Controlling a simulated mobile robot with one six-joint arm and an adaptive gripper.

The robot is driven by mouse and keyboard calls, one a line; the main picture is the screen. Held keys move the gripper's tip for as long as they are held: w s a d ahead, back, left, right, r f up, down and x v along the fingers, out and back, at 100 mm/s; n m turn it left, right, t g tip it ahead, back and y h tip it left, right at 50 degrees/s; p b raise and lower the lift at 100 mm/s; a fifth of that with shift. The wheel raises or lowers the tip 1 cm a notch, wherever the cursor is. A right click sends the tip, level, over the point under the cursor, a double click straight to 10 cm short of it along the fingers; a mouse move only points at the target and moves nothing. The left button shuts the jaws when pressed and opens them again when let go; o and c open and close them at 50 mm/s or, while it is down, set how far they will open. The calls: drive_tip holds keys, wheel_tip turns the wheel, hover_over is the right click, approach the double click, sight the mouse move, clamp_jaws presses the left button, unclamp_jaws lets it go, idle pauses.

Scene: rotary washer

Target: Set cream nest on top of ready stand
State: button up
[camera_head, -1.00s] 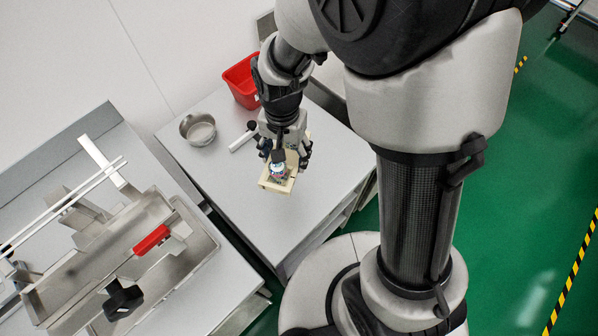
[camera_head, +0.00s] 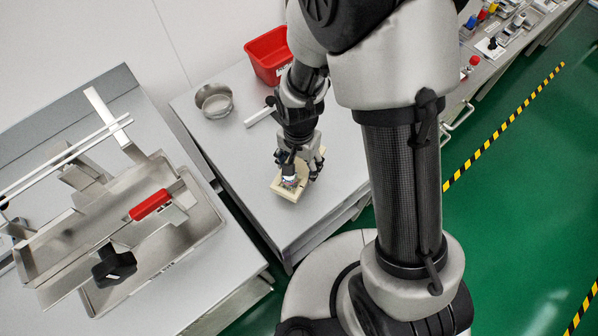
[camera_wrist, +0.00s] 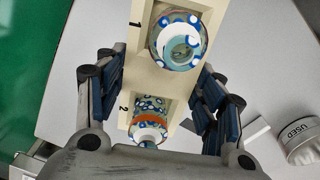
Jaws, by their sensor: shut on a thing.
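The cream nest (camera_head: 304,190) is a long block held in my gripper (camera_head: 298,166) over the front part of the grey table. In the wrist view the cream nest (camera_wrist: 143,72) bears the marks 1 and 2, with a round patterned piece in each place: one (camera_wrist: 180,42) at 1 and another (camera_wrist: 150,122) at 2. My gripper's blue-padded fingers (camera_wrist: 162,92) lie along both long sides of the nest, shut on it. I cannot tell the nest's height above the table. I cannot make out a ready stand in either view.
A metal cup (camera_head: 214,102) marked USED, a red bin (camera_head: 270,54) and a white bar (camera_head: 259,117) are on the table's back part. A metal basin (camera_head: 205,215) with a red-handled lever (camera_head: 151,204) stands left. A bench (camera_head: 500,45) with small items is at upper right.

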sight(299, 172)
drive_tip(key=shift+f+b, duration=0.7)
drive_tip(key=shift+f, duration=1.3)
drive_tip(key=shift+f, duration=0.2)
drive_tip(key=o, duration=1.1)
drive_tip(key=shift+r, duration=0.1)
